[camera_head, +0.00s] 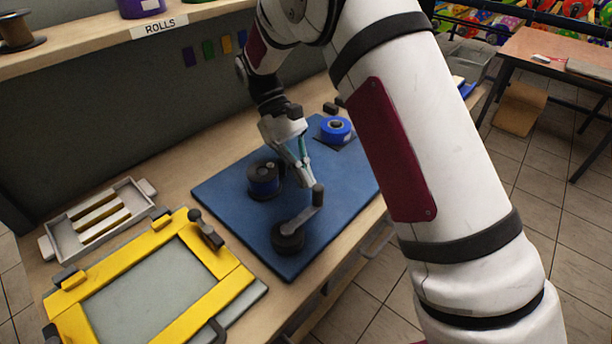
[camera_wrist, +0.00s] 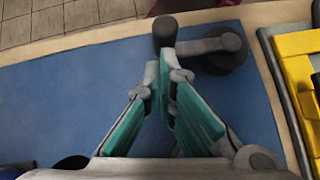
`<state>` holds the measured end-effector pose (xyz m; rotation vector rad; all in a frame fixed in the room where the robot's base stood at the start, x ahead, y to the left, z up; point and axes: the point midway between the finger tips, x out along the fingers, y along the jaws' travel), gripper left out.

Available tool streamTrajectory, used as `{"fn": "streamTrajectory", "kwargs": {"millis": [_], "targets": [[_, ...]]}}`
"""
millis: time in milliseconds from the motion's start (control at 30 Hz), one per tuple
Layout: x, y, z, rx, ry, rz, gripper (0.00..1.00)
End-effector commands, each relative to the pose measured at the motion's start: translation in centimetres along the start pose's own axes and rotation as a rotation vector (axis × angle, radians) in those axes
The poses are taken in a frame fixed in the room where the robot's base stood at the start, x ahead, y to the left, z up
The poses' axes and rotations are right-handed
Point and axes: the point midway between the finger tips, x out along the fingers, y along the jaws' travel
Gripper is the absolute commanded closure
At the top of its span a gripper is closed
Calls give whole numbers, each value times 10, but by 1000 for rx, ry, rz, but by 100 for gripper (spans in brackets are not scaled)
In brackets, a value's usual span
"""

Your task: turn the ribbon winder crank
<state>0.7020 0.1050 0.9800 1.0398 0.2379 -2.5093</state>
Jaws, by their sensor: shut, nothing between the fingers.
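The ribbon winder crank (camera_head: 302,217) is a grey arm on a dark round hub (camera_head: 288,238), with an upright dark knob (camera_head: 318,194) at its far end. It stands on the blue mat (camera_head: 225,203). My gripper (camera_head: 307,184) is shut and empty, its fingertips close beside the knob. In the wrist view the crank arm (camera_wrist: 200,46) runs right from the knob (camera_wrist: 165,30) to the hub (camera_wrist: 226,50). The fingertips of my gripper (camera_wrist: 168,60) are just below the knob there; I cannot tell whether they touch it.
A dark spool with blue ribbon (camera_head: 264,180) stands on the mat behind the crank. A blue roll (camera_head: 335,129) sits at the mat's far right. A yellow screen frame (camera_head: 222,282) and a grey tray (camera_head: 66,235) lie to the left. A shelf marked ROLLS (camera_head: 90,39) overhangs the back.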

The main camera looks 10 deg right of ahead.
Motion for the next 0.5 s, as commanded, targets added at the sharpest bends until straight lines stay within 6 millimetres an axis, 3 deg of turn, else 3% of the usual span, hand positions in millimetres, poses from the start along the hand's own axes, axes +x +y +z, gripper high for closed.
{"fn": "streamTrajectory", "kwargs": {"millis": [300,500], "targets": [[-45,0,-1,0,2,0,100],[-65,0,-1,0,1,0,100]]}}
